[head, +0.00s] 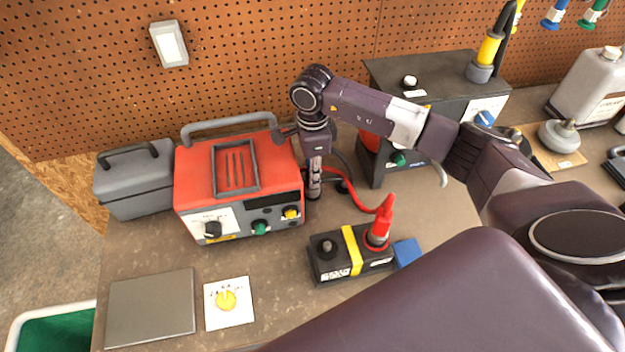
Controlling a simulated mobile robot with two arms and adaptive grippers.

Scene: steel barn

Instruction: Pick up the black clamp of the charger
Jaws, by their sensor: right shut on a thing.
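The charger (238,178) is a red box with a grey handle, dials and a dark display, standing against the pegboard. My right gripper (314,186) points down at the charger's right side. It is shut on the black clamp, which is largely hidden by the fingers and hard to make out. A black lead shows just right of the fingers. The red clamp (382,226) stands on the right terminal of the black battery (335,259), with its red cable running back toward the charger. My left gripper is not in view.
A grey toolbox (135,180) stands left of the charger. A black bench unit (440,80) is behind my right arm. A grey plate (150,307), a card with a yellow knob (229,303) and a blue block (407,252) lie on the bench.

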